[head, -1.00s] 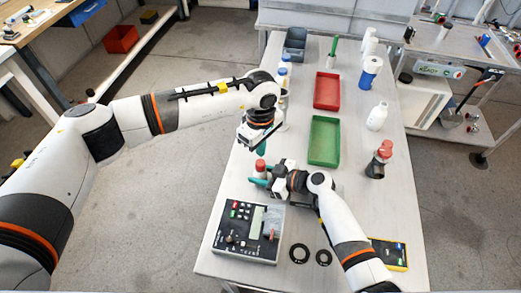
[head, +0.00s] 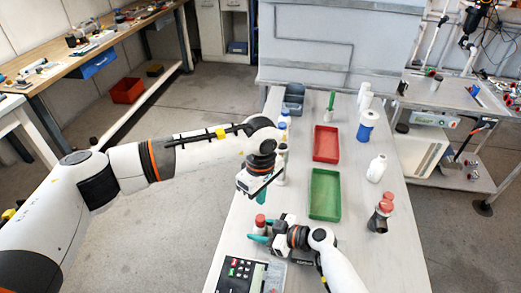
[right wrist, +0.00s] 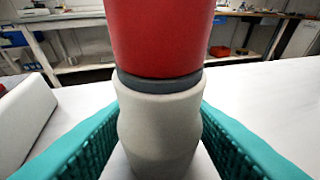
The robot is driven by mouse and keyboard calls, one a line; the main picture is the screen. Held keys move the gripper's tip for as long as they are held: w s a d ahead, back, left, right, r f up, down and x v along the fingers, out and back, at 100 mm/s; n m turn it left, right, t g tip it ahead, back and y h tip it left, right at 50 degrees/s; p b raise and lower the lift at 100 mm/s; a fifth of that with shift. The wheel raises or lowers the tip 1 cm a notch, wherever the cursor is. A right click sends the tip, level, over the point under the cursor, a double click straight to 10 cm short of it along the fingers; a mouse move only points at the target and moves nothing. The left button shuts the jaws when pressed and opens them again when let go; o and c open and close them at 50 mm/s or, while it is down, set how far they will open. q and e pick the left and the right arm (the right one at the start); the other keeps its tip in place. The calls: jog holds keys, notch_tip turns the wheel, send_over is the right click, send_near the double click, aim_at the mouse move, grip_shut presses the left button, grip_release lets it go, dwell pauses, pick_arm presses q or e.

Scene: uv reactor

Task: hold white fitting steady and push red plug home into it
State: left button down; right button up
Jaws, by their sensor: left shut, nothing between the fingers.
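The white fitting (right wrist: 158,130) stands upright on the table in the right wrist view, with the red plug (right wrist: 168,35) on top of it. A dark ring (right wrist: 158,86) shows between the two. My right gripper (head: 258,238) has its teal fingers on both sides of the fitting, shut on it. In the head view the red plug (head: 260,220) shows above the fingers, and the fitting is mostly hidden. My left gripper (head: 262,197) points down, shut and empty, just above and apart from the plug in the picture.
A green tray (head: 325,214) and a red tray (head: 326,158) lie behind my right gripper. A control box (head: 240,275) is at the front. Bottles and a blue-banded roll (head: 367,127) stand along the right. A red-topped bottle (head: 380,222) stands nearer.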

jog(key=o, duration=0.3)
jog(key=shift+d, duration=0.1)
